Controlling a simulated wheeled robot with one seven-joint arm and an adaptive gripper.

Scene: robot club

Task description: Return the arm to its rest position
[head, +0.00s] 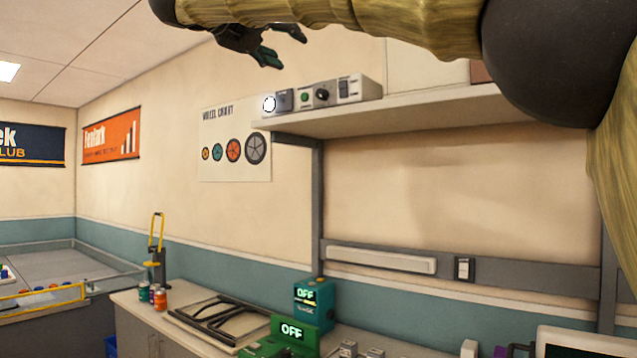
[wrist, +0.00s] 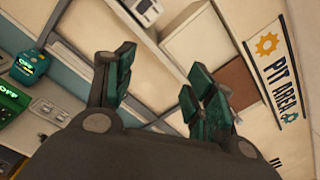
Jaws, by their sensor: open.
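My gripper (head: 282,46) is high in the head view, at the end of my raised arm, which reaches across the top from the right. It is above and to the left of the wall shelf, with nothing between its fingers. In the wrist view, my gripper (wrist: 160,88) shows its green-tipped fingers spread wide apart and empty. The picture there is strongly tilted.
A shelf (head: 420,118) with a control box (head: 325,95) is below my arm. The upper left air is free.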

